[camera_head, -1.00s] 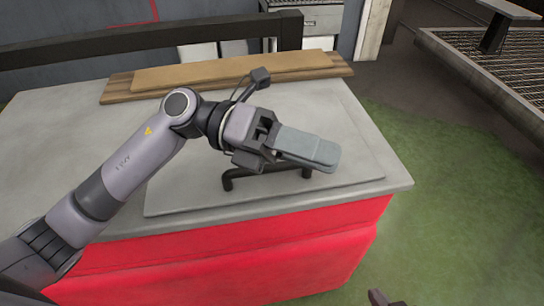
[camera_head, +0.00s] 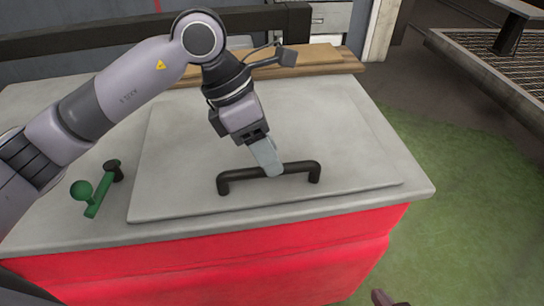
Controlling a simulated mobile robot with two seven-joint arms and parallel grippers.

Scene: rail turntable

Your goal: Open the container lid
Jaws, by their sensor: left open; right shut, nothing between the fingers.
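The container is a red box (camera_head: 230,268) with a grey top. Its lid (camera_head: 170,180) is a flat grey panel lying closed on that top. A black bar handle (camera_head: 300,168) stands up from the lid near its front edge. My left gripper (camera_head: 268,170) points down at the middle of the handle, its fingertips at or just over the bar. Its fingers overlap in this view, and I cannot tell whether they touch the handle. Only a small tip of my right gripper (camera_head: 382,298) shows at the bottom edge.
A green lever with a round knob (camera_head: 92,192) sits on the grey top, left of the lid. Wooden boards (camera_head: 310,62) lie along the back edge. Green floor (camera_head: 450,220) is clear to the right. A metal grating (camera_head: 500,70) stands at the upper right.

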